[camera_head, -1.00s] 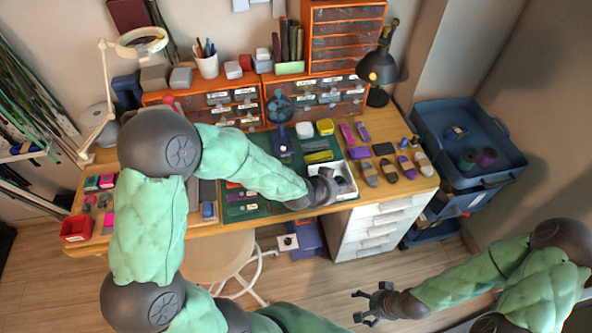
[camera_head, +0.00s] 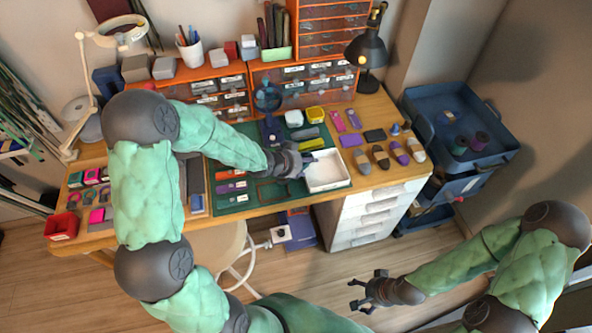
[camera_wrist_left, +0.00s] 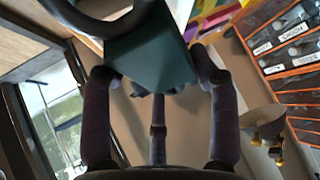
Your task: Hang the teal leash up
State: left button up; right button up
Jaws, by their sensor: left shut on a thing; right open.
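My left gripper (camera_head: 306,163) is just left of the white tray (camera_head: 327,171), over the green mat (camera_head: 232,203) on the bench. In the left wrist view its fingers are shut on a dark teal piece (camera_wrist_left: 150,55), which looks like part of the teal leash. A dark curved loop (camera_wrist_left: 105,22) shows at the top of that view. The leash cannot be made out in the head view; the gripper hides the held part. My right gripper (camera_head: 366,293) is open and empty, low in front of the bench above the floor.
A dark blue upright piece with a round top (camera_head: 268,98) stands at the mat's back. Orange drawer units (camera_head: 305,84) line the back. Sandal-like pieces (camera_head: 381,156) lie right of the tray. A black lamp (camera_head: 368,50) and a blue cart (camera_head: 462,120) are at the right.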

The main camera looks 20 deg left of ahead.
pick_arm(q)
jog(key=a+f, duration=0.1)
jog(key=w+a+f, duration=0.1)
jog(key=f, duration=0.1)
jog(key=shift+a+f+b, duration=0.2)
jog(key=shift+a+b, duration=0.1)
jog(key=shift+a, duration=0.05)
jog(key=shift+w+a+f+b, duration=0.1)
jog(key=shift+f+b, duration=0.55)
jog(key=shift+f, duration=0.95)
jog(key=shift+f, duration=0.1)
jog(key=o, duration=1.2)
jog(key=shift+o, duration=0.2)
